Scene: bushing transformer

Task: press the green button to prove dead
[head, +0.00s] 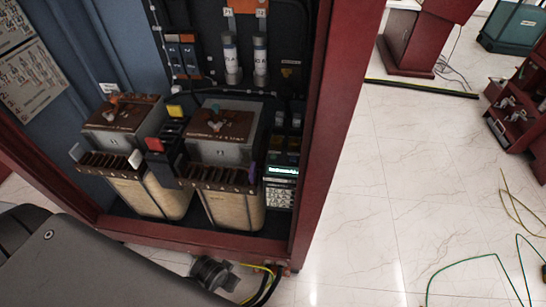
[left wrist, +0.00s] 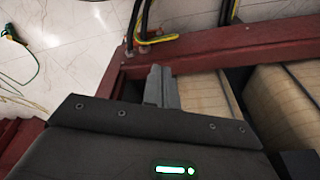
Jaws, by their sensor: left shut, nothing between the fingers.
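No green button can be made out in either view. In the head view, a small device with a lit green display (head: 283,170) and a keypad (head: 279,194) stands inside the cabinet, right of the transformers. My left gripper (left wrist: 160,73) is shut and empty in the left wrist view. Its fingers are in front of a beige transformer coil (left wrist: 205,97), near the cabinet's red sill; I cannot tell if they touch anything. A green light shows on the dark body below the fingers. My left arm fills the lower left of the head view. My right gripper is out of view.
Two transformers with brown tops (head: 122,117) (head: 222,122) stand in the red-framed cabinet (head: 335,110). Black and yellow-green cables (head: 264,283) come out at its sill. Loose green and yellow wires (head: 497,257) lie on the floor at right. The floor between is clear.

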